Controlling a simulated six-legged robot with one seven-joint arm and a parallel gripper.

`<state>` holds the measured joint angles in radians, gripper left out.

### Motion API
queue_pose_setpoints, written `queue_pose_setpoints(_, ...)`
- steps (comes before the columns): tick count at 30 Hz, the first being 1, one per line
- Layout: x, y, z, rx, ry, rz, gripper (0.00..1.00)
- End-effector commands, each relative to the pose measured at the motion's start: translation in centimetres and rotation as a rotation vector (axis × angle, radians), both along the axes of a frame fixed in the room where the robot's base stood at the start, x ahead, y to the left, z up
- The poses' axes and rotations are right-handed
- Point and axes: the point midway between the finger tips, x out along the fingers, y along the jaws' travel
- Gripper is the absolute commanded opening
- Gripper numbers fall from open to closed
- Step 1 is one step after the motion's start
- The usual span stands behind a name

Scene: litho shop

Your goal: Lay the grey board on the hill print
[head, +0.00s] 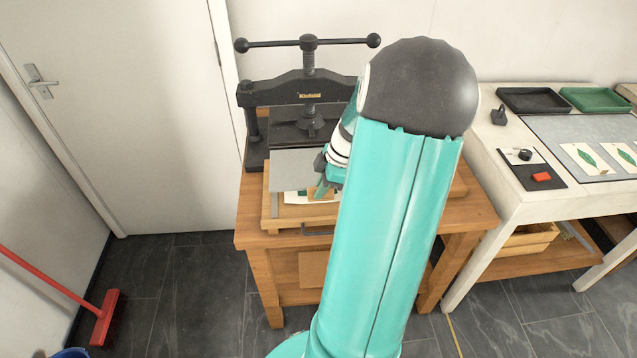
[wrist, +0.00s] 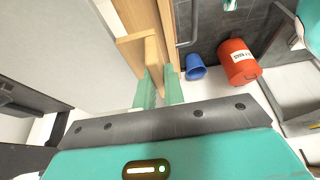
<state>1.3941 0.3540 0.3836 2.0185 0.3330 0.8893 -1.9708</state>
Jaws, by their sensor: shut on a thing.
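The grey board (head: 290,168) is in my gripper (head: 322,190), over the wooden tray in front of the press. My gripper is shut on a wooden grip at the board's near edge. In the wrist view, the board (wrist: 65,40) fills the upper left, and the wooden grip (wrist: 150,52) runs down toward the green fingertips (wrist: 159,88). A white sheet edge (head: 297,198), probably the hill print, shows below the board in the head view. Its picture is mostly hidden. I cannot tell whether the board touches the sheet.
A black screw press (head: 310,85) stands behind the wooden tray (head: 283,216) on a wooden bench (head: 262,242). The white table (head: 490,165) at right holds prints, trays and a red block (head: 542,177). A red broom (head: 103,318) leans at left. The wrist view shows a red bin (wrist: 237,62) and blue bucket (wrist: 195,68).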

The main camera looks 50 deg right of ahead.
Motion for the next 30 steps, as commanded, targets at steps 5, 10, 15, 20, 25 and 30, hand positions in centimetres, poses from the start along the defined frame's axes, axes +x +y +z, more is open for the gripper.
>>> queue_pose_setpoints(5,0.1,0.1,-1.7,0.002,0.0,0.002,0.0)
queue_pose_setpoints(10,0.2,0.2,-3.2,0.001,0.0,0.004,0.0)
queue_pose_setpoints(15,0.3,0.2,-4.2,0.0,-0.001,0.003,0.0)
queue_pose_setpoints(20,0.4,0.2,-4.6,-0.002,-0.001,0.002,0.0)
queue_pose_setpoints(25,0.4,0.2,-4.6,-0.002,-0.001,0.002,0.0)
queue_pose_setpoints(30,0.4,0.2,-4.6,-0.002,-0.001,0.002,0.0)
